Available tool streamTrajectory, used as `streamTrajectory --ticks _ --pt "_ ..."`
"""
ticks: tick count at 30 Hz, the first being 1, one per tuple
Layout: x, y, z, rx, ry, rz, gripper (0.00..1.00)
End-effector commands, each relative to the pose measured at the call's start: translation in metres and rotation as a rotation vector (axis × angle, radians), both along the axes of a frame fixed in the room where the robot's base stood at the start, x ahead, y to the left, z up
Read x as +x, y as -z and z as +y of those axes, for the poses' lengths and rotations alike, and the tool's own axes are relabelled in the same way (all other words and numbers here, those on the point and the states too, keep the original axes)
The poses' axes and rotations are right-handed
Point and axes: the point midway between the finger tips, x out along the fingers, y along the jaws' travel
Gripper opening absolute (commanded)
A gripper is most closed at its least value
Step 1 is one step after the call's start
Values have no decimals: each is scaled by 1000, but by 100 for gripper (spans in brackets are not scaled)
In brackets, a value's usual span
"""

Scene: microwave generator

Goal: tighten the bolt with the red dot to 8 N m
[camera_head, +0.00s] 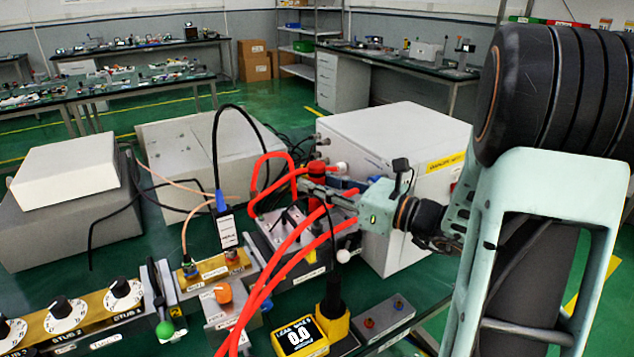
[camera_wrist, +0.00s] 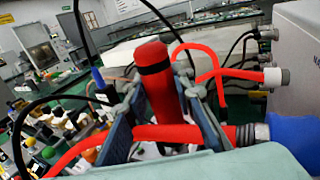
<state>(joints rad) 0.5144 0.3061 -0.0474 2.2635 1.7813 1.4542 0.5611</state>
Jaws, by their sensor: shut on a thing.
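My gripper (camera_head: 318,190) is shut on an upright red cylinder with a dark band (camera_head: 317,172), possibly a tool handle. In the wrist view the red cylinder (camera_wrist: 158,85) stands between the two fingers of my gripper (camera_wrist: 157,90). Its lower end is hidden behind the fingers and the red hoses. I cannot make out a bolt with a red dot or any torque reading in either view. A metal block (camera_head: 285,228) with fittings on top lies just below and left of my gripper.
Thick red hoses (camera_head: 275,278) pass close by my gripper. A white cabinet (camera_head: 385,145) stands right behind it. A black cable (camera_head: 213,150) arches at the left.

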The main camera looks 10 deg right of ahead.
Motion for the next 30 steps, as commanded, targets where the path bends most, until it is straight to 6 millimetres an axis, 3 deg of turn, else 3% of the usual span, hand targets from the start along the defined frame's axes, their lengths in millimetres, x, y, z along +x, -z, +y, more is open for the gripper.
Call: streamTrajectory --ticks 30 --pt "0 10 0 -1 0 4 0"
